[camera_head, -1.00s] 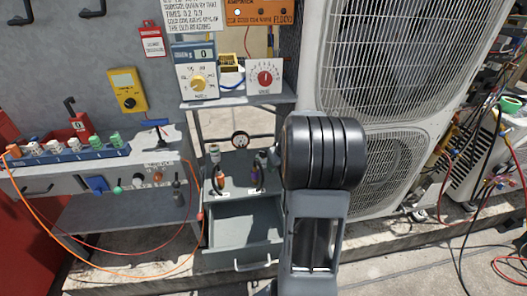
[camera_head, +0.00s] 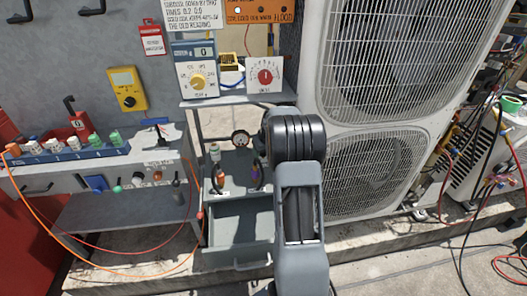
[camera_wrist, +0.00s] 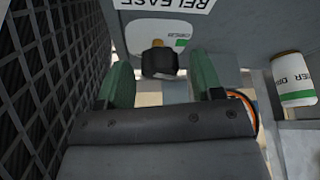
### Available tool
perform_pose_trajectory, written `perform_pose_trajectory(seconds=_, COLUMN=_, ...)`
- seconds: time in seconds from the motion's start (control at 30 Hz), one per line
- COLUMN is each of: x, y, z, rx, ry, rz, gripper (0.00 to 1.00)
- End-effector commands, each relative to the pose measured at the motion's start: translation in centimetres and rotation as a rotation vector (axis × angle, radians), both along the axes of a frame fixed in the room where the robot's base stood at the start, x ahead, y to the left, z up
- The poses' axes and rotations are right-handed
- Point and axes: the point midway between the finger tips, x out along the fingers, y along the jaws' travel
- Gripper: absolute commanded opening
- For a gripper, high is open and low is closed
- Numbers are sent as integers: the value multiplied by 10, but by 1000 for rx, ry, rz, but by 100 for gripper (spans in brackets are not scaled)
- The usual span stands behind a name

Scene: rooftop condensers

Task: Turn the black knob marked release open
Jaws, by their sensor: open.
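The black knob (camera_wrist: 160,62) shows in the wrist view on a pale plate (camera_wrist: 140,40), below an upside-down RELEASE label (camera_wrist: 172,4). My gripper (camera_wrist: 165,85) is open, with its two green fingers apart. The knob is seen in the gap between the fingers, a little beyond the tips; I cannot tell whether anything touches. In the head view my arm hides the gripper and the knob.
In the wrist view a dark grille (camera_wrist: 45,80) runs close along the left, and a white labelled can (camera_wrist: 293,80) stands at the right. In the head view the condenser (camera_head: 375,150) stands right of my arm, with an open drawer (camera_head: 238,225) and shelf at its left.

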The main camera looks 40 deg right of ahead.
Motion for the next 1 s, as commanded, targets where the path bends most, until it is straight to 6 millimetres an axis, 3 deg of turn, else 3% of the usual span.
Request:
perform_pose_trajectory(seconds=0.23, x=0, y=0, z=0, rx=0, ry=0, rz=0, gripper=60)
perform_pose_trajectory(seconds=0.73, x=0, y=0, z=0, rx=0, ry=0, rz=0, gripper=13)
perform_pose_trajectory(seconds=1.0, x=0, y=-1, z=-4, rx=1, ry=0, rz=130, gripper=11)
